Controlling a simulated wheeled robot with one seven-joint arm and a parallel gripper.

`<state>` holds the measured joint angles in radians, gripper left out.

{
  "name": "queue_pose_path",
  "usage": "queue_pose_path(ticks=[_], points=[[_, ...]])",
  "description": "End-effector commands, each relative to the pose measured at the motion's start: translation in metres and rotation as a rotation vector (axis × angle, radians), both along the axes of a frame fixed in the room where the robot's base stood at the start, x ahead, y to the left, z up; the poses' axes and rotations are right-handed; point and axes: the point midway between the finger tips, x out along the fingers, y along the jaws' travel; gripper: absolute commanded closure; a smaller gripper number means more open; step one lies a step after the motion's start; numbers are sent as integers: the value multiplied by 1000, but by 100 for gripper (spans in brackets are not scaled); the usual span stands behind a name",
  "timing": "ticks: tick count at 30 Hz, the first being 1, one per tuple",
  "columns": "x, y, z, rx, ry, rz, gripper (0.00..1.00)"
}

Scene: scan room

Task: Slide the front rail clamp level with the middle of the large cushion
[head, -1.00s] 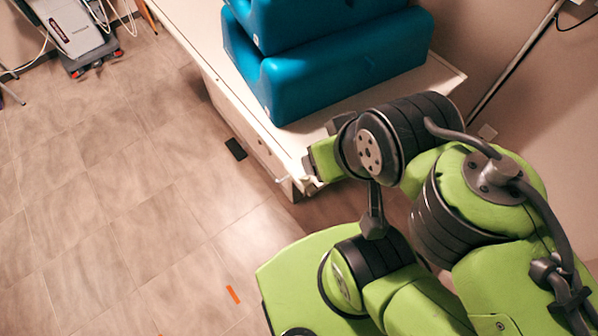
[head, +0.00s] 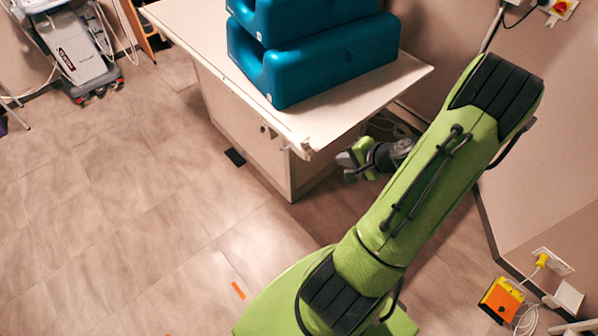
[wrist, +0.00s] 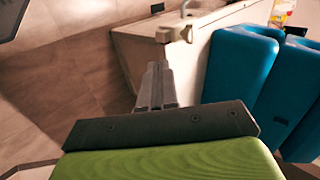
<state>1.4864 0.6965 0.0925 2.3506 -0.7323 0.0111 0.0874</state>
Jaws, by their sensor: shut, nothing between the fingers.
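Two teal cushions are stacked on the white table; the lower one (head: 325,78) looks longer, and the upper one (head: 300,18) is cut off by the frame. A small pale clamp (head: 306,147) sits at the table's near corner; it appears in the wrist view (wrist: 164,35) just past my fingertips. A second small fitting (head: 265,130) is farther along the left side edge. My gripper (head: 350,160) is right of the near corner, beside the table end. In the wrist view its fingers (wrist: 157,88) are together and empty, pointing toward the corner, apart from the clamp as far as I can tell.
The white table (head: 390,85) has a bare strip right of the cushions. A wheeled grey machine (head: 75,50) stands at the back left. An orange-yellow box (head: 502,298) with cables lies by the right wall. The tiled floor (head: 120,200) at left is clear.

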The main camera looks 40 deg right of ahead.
Motion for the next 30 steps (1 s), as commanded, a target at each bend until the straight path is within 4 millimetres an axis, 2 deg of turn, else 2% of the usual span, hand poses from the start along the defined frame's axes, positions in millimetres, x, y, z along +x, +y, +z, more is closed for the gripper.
queue_pose_path(ticks=[2,5,19,24,30], points=[[-6,-9,-7,27,-25,-60,100],[-3,-11,-12,31,-32,-72,100],[69,-8,-78,31,-27,-65,100],[97,-7,-75,27,-28,-64,100],[107,-8,-75,29,-27,-68,100]])
